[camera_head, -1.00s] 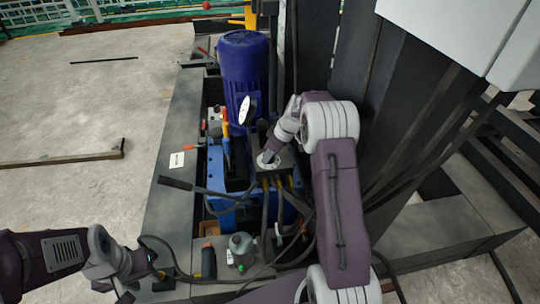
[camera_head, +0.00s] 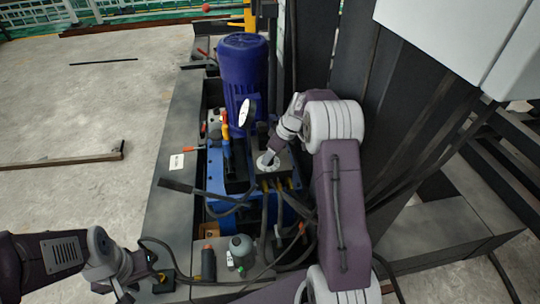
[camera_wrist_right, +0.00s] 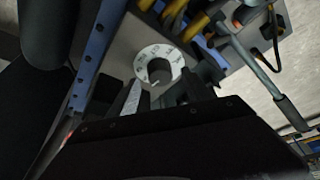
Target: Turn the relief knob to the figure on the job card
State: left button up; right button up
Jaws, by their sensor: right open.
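The relief knob (camera_wrist_right: 159,72) shows in the right wrist view as a dark round knob on a pale ring dial with marks. The dial's figures are too small to read. My right gripper (camera_wrist_right: 163,93) is open, its two fingers close to the near side of the knob, one left and one right. I cannot tell whether they touch it. In the head view the pale dial (camera_head: 267,161) lies under my right wrist, which hides most of it. A small white card (camera_head: 177,162) lies on the grey bench frame, its text unreadable. My left gripper (camera_head: 146,284) is low at the left, away from the knob.
A blue motor (camera_head: 243,70) and a white-faced gauge (camera_head: 246,112) stand behind the knob. Hoses and a dark lever (camera_head: 178,186) crowd the front. A dark column rises at the right. The floor at left is mostly clear.

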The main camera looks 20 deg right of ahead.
jog(key=p+v, duration=0.1)
jog(key=v, duration=0.6)
jog(key=shift+p, duration=0.3)
jog(key=shift+f, duration=0.1)
